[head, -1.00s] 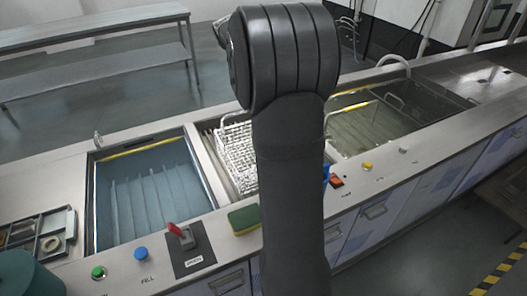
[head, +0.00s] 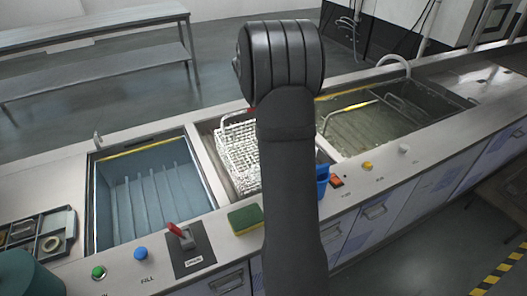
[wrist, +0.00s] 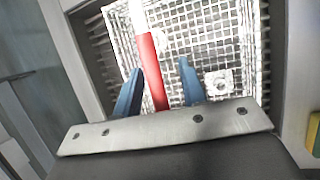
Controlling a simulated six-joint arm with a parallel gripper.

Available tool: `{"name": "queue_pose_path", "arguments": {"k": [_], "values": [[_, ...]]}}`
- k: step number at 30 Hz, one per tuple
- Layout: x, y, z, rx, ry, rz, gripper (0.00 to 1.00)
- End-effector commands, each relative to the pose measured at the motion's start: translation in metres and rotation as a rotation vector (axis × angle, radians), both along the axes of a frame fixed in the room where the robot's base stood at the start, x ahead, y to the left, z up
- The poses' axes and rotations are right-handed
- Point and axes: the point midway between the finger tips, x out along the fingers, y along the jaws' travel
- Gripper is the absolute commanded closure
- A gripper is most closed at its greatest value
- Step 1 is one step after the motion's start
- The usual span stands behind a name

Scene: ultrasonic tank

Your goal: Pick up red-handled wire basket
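The wire basket (head: 236,152) sits in the middle basin in the head view, partly hidden behind my arm. In the wrist view its white mesh (wrist: 205,45) fills the space beyond my gripper. Its red handle (wrist: 152,72) lies between the two blue fingers, nearer the left one. My gripper (wrist: 158,80) is open, with a clear gap between the handle and the right finger. I cannot tell how far the fingertips are above or below the handle. My arm hides the gripper in the head view.
A basin of bluish liquid (head: 118,160) lies left of the basket, and another basin (head: 345,148) lies right. A green-yellow sponge (head: 245,219), a red lever switch (head: 179,233) and a blue item (head: 322,180) are along the front counter. A parts tray (head: 68,218) is at the left.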

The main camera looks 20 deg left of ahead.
Motion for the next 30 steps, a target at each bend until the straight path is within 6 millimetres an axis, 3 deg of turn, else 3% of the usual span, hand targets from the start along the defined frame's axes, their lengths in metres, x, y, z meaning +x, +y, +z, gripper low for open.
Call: {"name": "queue_pose_path", "arguments": {"k": [27, 30], "values": [[-0.0003, 0.0002, -0.0044, 0.0, 0.0, 0.0, 0.62], [-0.0003, 0.0002, -0.0044, 0.0, 0.0, 0.0, 0.82]]}}
